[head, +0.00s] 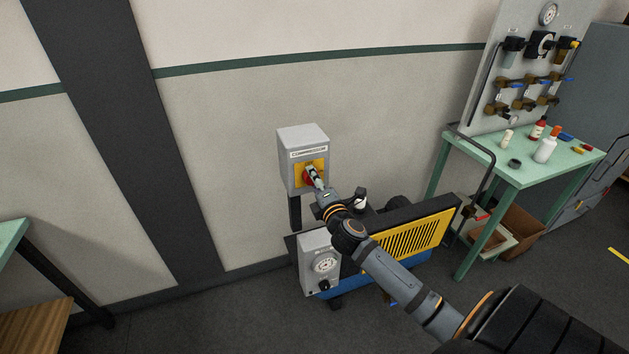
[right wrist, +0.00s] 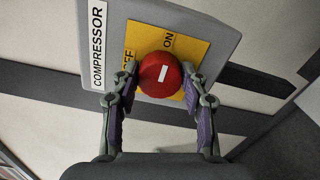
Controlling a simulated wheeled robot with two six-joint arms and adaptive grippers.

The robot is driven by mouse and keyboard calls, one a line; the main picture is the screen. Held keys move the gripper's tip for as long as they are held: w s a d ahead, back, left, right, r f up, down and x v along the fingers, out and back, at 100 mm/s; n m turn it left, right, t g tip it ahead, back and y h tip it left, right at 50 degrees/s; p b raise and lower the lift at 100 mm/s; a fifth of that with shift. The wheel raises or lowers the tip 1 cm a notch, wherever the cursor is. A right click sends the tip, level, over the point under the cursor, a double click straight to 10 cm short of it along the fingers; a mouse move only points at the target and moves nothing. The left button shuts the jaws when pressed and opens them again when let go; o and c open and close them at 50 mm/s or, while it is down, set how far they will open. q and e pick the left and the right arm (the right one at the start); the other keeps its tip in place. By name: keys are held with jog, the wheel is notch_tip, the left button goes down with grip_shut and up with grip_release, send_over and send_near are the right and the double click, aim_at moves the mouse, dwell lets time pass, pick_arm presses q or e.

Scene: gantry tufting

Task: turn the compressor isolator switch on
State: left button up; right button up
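The compressor isolator switch is a grey box (head: 303,143) on the wall with a yellow plate (right wrist: 198,50) and a round red knob (right wrist: 160,75). In the right wrist view the plate's OFF is at the left and ON at the top. The knob's white mark runs roughly up and down, lined up with the ON side rather than OFF. My right gripper (head: 313,180) is at the knob, with one finger on each side, closed in close to its edges; it also shows in the right wrist view (right wrist: 160,72). My left gripper is not in view.
Below the switch stands a yellow and blue compressor (head: 412,241) with a grey gauge box (head: 319,262). A green table (head: 518,171) with bottles and a gauge panel (head: 510,30) are at the right. Another green tabletop (head: 10,238) is at the left edge. Floor between is clear.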

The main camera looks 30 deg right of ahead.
jog(key=o, duration=0.4)
jog(key=v, duration=1.2)
jog(key=shift+d, duration=0.1)
